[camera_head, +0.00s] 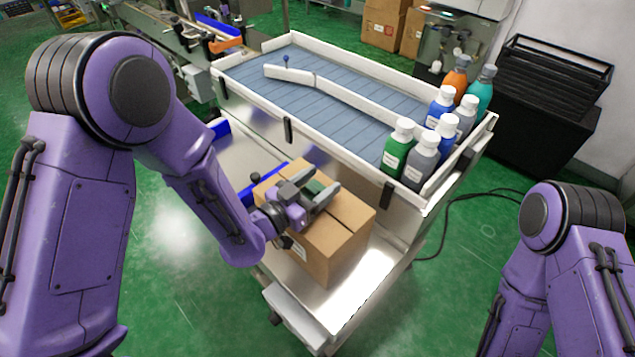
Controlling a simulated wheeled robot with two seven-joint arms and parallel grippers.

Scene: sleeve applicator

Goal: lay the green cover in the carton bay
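My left gripper (322,186) reaches in over the brown carton (342,240), low above its top. A small dark green piece, which looks like the green cover (314,187), fills the gap between its two grey fingers. The fingers hide most of it. The carton stands on the lower steel shelf (365,290) of the cart; this looks like the carton bay. My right arm shows at the right edge, but its gripper is out of the picture.
Above the shelf, a white-walled tray (345,107) with a blue-grey slatted floor holds several capped bottles (440,110) at its right end. A black rack (553,70) stands at the right. A black cable (475,195) lies on the green floor. Bare shelf lies in front of the carton.

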